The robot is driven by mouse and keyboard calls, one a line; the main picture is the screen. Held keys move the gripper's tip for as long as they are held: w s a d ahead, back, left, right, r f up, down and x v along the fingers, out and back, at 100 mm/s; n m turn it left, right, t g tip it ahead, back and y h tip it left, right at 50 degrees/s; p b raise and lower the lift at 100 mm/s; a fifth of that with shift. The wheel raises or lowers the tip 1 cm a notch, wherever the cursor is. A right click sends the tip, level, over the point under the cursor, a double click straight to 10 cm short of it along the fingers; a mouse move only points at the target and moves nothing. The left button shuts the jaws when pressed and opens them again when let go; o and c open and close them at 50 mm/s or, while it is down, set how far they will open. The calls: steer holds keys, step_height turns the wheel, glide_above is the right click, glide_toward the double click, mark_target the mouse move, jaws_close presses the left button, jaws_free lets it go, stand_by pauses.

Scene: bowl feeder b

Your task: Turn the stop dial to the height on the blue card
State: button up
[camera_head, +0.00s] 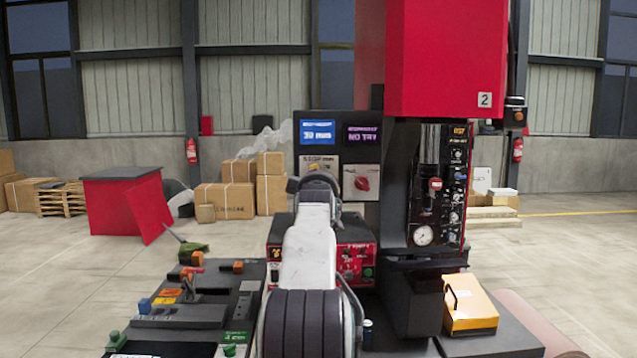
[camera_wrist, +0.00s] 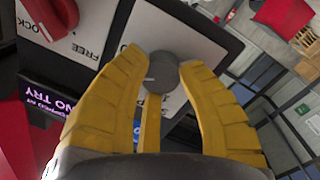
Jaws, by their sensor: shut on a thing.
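The blue card (camera_head: 318,130) on the dark panel is small and blurred in the head view; its lower line seems to read "30 mm" or "39 mm". The stop dial (camera_wrist: 162,72) is a round grey knob on a white plate (camera_wrist: 180,32) in the wrist view. A short pale mark on it points to the picture's left. My gripper (camera_wrist: 164,66) has its yellow fingers shut on the dial, one tip on each side. In the head view my own arm hides the dial; only the upper part of its plate (camera_head: 320,160) shows.
A red knob (camera_wrist: 48,15) on a plate marked "FREE" is beside the dial's plate. A purple card (camera_head: 363,136) reads "NO TRY". The red press (camera_head: 445,60) stands close on the right. A control box with buttons (camera_head: 355,262) is below the panel.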

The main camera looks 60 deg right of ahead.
steer(key=shift+w+r+m, duration=0.1)
steer(key=shift+r+m, duration=0.1)
steer(key=shift+m, duration=0.1)
steer(key=shift+r+m, duration=0.15)
steer(key=shift+m, duration=1.05)
steer(key=shift+r+m, duration=0.1)
steer(key=shift+m, duration=1.1)
steer(key=shift+a, duration=0.1)
steer(key=o, duration=0.9)
steer(key=shift+w, duration=0.15)
steer(key=shift+o, duration=1.4)
steer(key=shift+f, duration=0.2)
steer(key=v, duration=1.2)
steer(key=shift+r, duration=0.1)
